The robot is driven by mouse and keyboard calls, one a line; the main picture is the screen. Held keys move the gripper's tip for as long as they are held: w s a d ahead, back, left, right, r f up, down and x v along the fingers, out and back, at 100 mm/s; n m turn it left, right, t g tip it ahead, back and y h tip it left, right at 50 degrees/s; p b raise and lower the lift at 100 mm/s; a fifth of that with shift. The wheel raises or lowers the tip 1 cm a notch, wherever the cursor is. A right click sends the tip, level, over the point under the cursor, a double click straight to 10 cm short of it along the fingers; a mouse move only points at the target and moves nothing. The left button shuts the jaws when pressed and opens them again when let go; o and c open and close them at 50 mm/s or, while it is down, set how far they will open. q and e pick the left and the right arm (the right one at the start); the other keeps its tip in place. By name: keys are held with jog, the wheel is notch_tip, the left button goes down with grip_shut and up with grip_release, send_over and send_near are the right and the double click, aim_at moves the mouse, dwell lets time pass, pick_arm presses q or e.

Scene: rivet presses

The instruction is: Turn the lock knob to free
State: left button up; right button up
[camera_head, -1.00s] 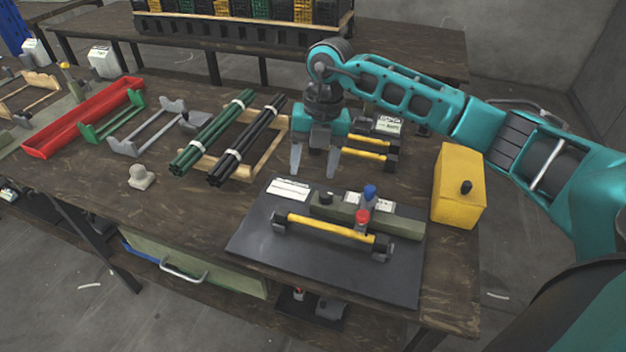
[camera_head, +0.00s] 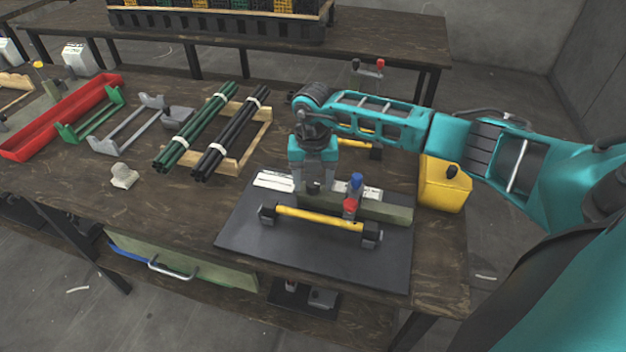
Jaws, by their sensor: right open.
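A dark fixture plate (camera_head: 250,229) lies on the bench's front part. On it stands an olive-green bar (camera_head: 392,209) with a small dark knob (camera_head: 313,187) near its left end, likely the lock knob. A yellow rod (camera_head: 310,217) with dark end blocks lies in front of the bar. My right gripper (camera_head: 313,187) points down, open, with its fingers around the dark knob. I cannot tell whether they touch it. My left gripper is out of view.
A yellow box (camera_head: 443,187) with a black knob stands right of the plate, under my right arm. Green rods (camera_head: 197,127) and black rods (camera_head: 232,133) lie behind to the left. White labels (camera_head: 270,181) lie near the bar. The bench front left is mostly clear.

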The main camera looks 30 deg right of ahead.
jog(key=shift+f, duration=0.25)
jog(key=c, duration=1)
